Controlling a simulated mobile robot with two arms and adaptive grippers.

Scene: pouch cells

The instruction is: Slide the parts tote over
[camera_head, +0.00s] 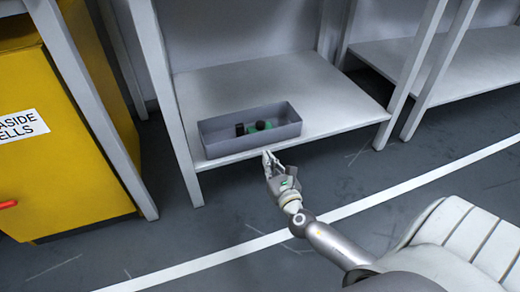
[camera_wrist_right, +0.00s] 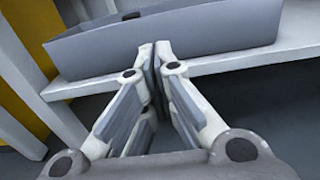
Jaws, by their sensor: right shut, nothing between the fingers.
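The parts tote (camera_head: 225,144) is a grey open box on the low shelf, near the shelf's front edge and toward its left end. It holds dark and green parts (camera_head: 263,126). My right gripper (camera_head: 267,154) is shut and empty, just in front of the tote's long front wall. In the right wrist view the closed fingertips (camera_wrist_right: 154,46) reach up to the tote's front wall (camera_wrist_right: 215,35). I cannot tell whether they touch it. My left gripper is not in view.
The white shelf (camera_head: 335,88) has free room to the right of the tote. White posts (camera_head: 165,95) stand at its front corners. A yellow cabinet (camera_head: 85,185) stands at the left. Another shelf (camera_head: 390,58) is at the right. A white line (camera_head: 420,182) crosses the grey floor.

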